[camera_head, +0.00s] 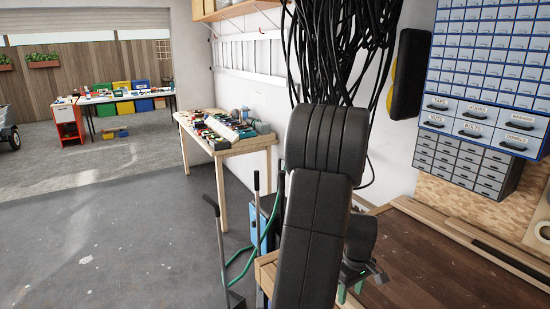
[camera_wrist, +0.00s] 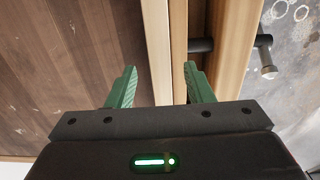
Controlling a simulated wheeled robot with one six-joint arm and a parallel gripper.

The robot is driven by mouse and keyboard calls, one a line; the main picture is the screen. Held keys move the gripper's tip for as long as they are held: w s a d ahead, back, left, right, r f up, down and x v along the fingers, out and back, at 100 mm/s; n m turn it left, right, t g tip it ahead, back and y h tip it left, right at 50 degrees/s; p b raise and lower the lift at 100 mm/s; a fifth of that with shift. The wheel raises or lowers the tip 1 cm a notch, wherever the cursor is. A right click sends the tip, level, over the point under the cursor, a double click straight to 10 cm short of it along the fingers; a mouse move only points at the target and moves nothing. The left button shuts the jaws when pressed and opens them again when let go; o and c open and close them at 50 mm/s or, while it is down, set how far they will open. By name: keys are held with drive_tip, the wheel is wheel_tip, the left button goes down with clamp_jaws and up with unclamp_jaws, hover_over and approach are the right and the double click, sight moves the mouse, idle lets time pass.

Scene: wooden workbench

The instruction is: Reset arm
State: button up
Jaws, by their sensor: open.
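My gripper (camera_wrist: 157,86) shows in the wrist view with its two green fingers apart and nothing between them. Below and beyond the fingers are the workbench top (camera_wrist: 60,70) on the left and its light wooden edge (camera_wrist: 232,55) on the right. In the head view my dark arm fills the middle of the picture. The gripper end is partly hidden behind it, low above the near left edge of the wooden workbench (camera_head: 440,262).
A dark vise-like handle (camera_wrist: 265,55) sticks out past the bench edge. Wooden strips (camera_head: 480,240) lie along the bench back, below drawer cabinets (camera_head: 485,60). Black cables (camera_head: 335,45) hang behind my arm. A cluttered side table (camera_head: 235,147) stands left; the floor (camera_head: 100,230) there is open.

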sight(350, 298)
wheel_tip(350, 298, up, 10)
wheel_tip(350, 298, down, 13)
drive_tip(key=shift+f, duration=0.1)
drive_tip(key=shift+f+p, duration=0.1)
drive_tip(key=shift+p, duration=0.2)
drive_tip(key=w, duration=0.1)
drive_tip(key=w+a+r, duration=0.1)
drive_tip(key=shift+w+a, duration=0.1)
drive_tip(key=shift+w, duration=0.25)
drive_tip(key=r, duration=0.1)
drive_tip(key=s+r, duration=0.1)
drive_tip(key=shift+s+d+r, duration=0.1)
drive_tip(key=shift+d+r, duration=0.25)
wheel_tip(350, 298, up, 10)
drive_tip(key=b, duration=0.1)
drive_tip(key=shift+a, duration=0.2)
drive_tip(key=shift+a+r, duration=0.1)
